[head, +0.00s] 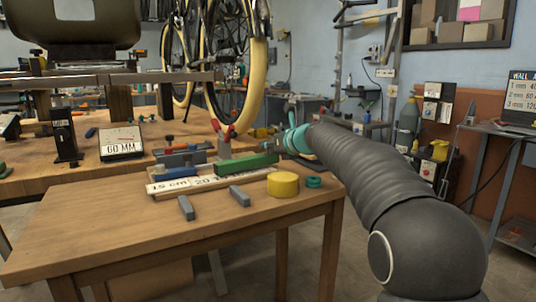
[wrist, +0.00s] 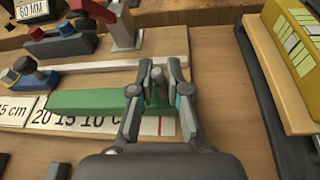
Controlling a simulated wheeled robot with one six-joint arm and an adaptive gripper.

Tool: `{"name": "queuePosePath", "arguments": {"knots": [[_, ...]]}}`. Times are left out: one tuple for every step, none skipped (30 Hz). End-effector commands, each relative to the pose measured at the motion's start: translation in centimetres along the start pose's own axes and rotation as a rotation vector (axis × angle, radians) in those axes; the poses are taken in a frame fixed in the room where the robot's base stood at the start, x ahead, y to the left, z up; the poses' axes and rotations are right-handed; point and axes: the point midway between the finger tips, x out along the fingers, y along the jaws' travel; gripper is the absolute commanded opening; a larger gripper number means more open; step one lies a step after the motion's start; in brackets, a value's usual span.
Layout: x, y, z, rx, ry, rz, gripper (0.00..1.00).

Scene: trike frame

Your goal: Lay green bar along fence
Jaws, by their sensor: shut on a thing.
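The green bar (head: 247,163) lies lengthwise over the board with printed cm scales (head: 205,181); whether it touches the board is unclear. In the wrist view the green bar (wrist: 95,103) runs left from my gripper (wrist: 160,72). The jaws are closed around a grey upright knob (wrist: 157,88) near the bar's right end. A pale straight strip (wrist: 130,65), which looks like the fence, runs behind the bar, with a gap of board between them. In the head view my arm reaches in from the right, and the fingertips are hard to make out.
A yellow round piece (head: 283,184), a teal ring (head: 314,181) and two grey blocks (head: 186,208) (head: 239,195) lie on the near table.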

Motion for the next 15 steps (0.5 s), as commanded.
{"name": "queuePosePath", "arguments": {"knots": [[0.22, -0.08, -0.84, 0.001, -0.001, 0.000, 0.00], [0.26, -0.10, -0.99, 0.002, -0.002, 0.000, 0.00], [0.27, -0.10, -1.03, 0.002, -0.002, 0.000, 0.00], [0.26, -0.09, -1.00, 0.001, -0.002, 0.000, 0.00], [0.24, -0.09, -0.94, 0.001, -0.002, 0.000, 0.00], [0.23, -0.08, -0.89, 0.000, -0.002, 0.001, 0.00], [0.24, -0.08, -0.89, 0.000, -0.002, 0.001, 0.00], [0.24, -0.07, -0.89, 0.000, -0.002, 0.001, 0.00], [0.29, -0.09, -1.01, 0.000, 0.000, 0.001, 0.20], [0.29, -0.09, -1.00, 0.000, 0.000, 0.001, 0.28], [0.29, -0.09, -1.00, 0.000, 0.000, 0.001, 0.35], [0.29, -0.09, -0.99, 0.000, 0.000, 0.001, 0.40], [0.29, -0.09, -0.99, 0.000, 0.000, 0.001, 0.40], [0.28, -0.09, -0.98, 0.000, 0.000, 0.001, 0.40], [0.28, -0.09, -0.98, 0.000, 0.000, 0.001, 0.40]]}}
